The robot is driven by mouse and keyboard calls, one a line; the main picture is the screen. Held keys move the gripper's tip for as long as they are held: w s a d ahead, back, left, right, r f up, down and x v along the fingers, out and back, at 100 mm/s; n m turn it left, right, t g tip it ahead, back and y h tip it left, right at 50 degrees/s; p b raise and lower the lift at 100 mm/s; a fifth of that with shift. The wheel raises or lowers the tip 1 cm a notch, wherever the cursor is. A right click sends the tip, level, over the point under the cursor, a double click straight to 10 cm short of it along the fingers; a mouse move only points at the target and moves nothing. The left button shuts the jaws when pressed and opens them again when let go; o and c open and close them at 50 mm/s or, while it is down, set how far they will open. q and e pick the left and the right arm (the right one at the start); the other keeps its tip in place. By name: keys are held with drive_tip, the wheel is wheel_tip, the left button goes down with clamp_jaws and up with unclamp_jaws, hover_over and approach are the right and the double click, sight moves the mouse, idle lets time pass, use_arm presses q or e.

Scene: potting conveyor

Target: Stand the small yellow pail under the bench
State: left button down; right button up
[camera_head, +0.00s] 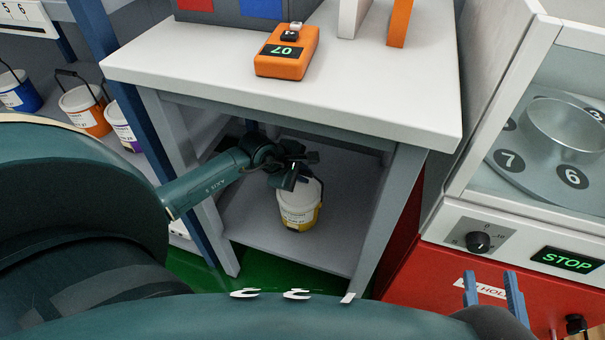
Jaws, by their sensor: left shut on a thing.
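The small pail (298,212), white with a yellow lower band and a printed label, is beneath the bench (210,62), over its grey lower shelf (262,234). It looks upright. My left gripper (294,180) reaches in under the bench top from the left and is shut at the top of the pail, by its handle. I cannot tell whether the pail's base touches the shelf. My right gripper (494,291) shows two blue-grey fingers, apart and empty, at the lower right in front of the red cabinet.
Other pails, including an orange-banded one (84,108), stand at the left. A blue post (150,130) is near my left arm. A machine with a STOP display (567,262) is at the right.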

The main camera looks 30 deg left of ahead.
use_arm(q)
drive_tip(key=shift+w+r, duration=0.1)
drive_tip(key=c, duration=1.4)
unclamp_jaws()
drive_tip(key=shift+f, duration=0.2)
drive_tip(key=shift+c, duration=0.2)
